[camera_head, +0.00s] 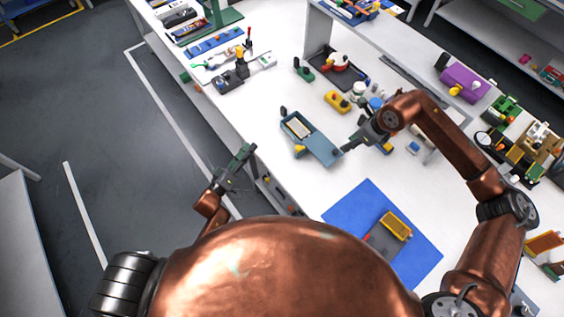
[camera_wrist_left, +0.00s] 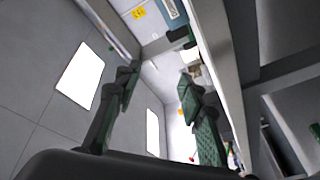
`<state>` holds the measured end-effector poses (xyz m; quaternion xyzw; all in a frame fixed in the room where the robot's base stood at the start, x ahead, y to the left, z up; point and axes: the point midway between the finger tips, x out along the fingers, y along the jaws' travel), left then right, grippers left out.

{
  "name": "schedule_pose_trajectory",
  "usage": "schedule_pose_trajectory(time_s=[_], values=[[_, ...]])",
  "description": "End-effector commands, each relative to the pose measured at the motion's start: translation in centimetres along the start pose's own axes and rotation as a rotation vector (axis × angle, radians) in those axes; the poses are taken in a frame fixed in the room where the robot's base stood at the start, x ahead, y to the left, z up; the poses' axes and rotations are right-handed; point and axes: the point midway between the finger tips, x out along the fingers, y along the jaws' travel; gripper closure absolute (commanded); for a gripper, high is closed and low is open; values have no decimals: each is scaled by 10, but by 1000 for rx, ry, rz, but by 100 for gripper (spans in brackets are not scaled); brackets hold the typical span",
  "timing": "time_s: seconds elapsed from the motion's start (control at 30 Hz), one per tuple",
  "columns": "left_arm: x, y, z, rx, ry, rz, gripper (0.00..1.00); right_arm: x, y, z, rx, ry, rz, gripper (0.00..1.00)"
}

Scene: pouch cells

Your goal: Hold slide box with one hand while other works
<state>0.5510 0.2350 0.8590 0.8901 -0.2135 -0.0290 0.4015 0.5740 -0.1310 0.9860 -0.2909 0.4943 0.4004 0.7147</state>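The slide box, a blue-grey box (camera_head: 322,147), lies on the white table near its front edge. Its left part is an open tray with a pale insert (camera_head: 299,128); its right part looks like a flat blue cover. My right gripper (camera_head: 346,150) is at the box's right end, pointing left; I cannot tell if it touches the box or how far its fingers are apart. My left gripper (camera_head: 243,157) is left of the box, off the table's front edge. In the left wrist view its green-padded fingers (camera_wrist_left: 158,112) stand apart with nothing between them.
A blue mat (camera_head: 345,208) with a yellow tray (camera_head: 397,226) lies in front of the box. A yellow block (camera_head: 337,101) and a dark tray with a red-and-white item (camera_head: 338,63) are behind it. A purple case (camera_head: 467,83) stands at right.

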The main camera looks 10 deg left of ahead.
Motion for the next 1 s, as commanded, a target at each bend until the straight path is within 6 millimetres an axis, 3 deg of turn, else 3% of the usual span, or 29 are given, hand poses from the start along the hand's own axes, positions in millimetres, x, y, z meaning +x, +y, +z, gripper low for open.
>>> schedule_pose_trajectory(time_s=[0.03, 0.1, 0.23, 0.4, 0.57, 1.0], values=[[10, 24, 10, 89, -31, 50, 64, 0, 0, 0, 0, 0, 0, 71], [19, 45, 34, 265, -89, 95, 64, 0, 0, 0, 0, 0, 0, 71], [28, 68, 74, 549, -169, 157, 64, 0, 0, 0, 0, 0, 0, 71], [32, 81, 103, 755, -220, 211, 64, 0, 0, 0, 0, 0, 0, 71], [41, 85, 112, 802, -230, 224, 64, 0, 0, 0, 0, 0, 0, 71], [98, 90, 129, 798, -229, 221, 64, 0, 0, 0, 0, 0, 0, 71]])
